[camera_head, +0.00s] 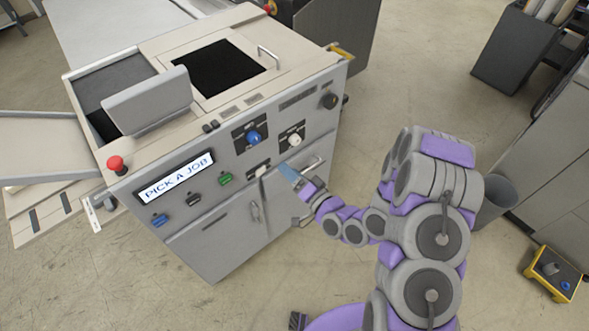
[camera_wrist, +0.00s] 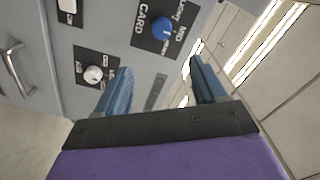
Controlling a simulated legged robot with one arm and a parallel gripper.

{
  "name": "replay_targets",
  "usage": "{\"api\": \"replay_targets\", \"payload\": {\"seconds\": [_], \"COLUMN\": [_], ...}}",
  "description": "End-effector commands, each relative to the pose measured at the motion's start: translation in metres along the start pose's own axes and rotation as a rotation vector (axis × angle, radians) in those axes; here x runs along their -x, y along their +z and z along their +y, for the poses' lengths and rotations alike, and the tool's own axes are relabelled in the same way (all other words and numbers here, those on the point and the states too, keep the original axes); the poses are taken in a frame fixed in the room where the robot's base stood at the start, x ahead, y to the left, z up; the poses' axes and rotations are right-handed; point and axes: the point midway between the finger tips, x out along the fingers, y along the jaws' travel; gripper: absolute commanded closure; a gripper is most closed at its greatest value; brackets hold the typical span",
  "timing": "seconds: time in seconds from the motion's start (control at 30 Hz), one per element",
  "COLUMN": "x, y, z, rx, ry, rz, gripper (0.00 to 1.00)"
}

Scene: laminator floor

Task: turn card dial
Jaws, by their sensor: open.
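The card dial is a blue round knob (camera_head: 254,137) on a black plate on the machine's front panel. In the wrist view the blue knob (camera_wrist: 163,27) shows at the top, with the words CARD and MID beside it. My gripper (camera_head: 289,174) is in front of the panel, lower right of the blue knob in the head view. In the wrist view its two blue fingers (camera_wrist: 160,78) are spread with nothing between them. The blue knob lies beyond the fingertips, apart from them.
A white knob (camera_head: 294,140) on its own black plate is right of the blue one; it also shows in the wrist view (camera_wrist: 93,74). The display (camera_head: 176,178) reads PICK A JOB. A red button (camera_head: 116,165) and coloured buttons are at left. A metal handle (camera_head: 305,172) is near my gripper.

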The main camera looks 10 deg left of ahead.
Motion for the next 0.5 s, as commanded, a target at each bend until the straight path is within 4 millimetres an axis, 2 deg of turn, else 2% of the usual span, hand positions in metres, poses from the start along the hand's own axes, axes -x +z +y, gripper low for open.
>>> {"api": "replay_targets", "payload": {"seconds": [0.2,0.5], "x": [0.0101,0.0109], "y": [0.0002,0.0006], "z": [-0.0007,-0.0001], "rx": [-0.003,-0.002], "ry": [0.000,-0.002], "rz": [0.001,0.001], "gripper": [0.30,0.30]}}
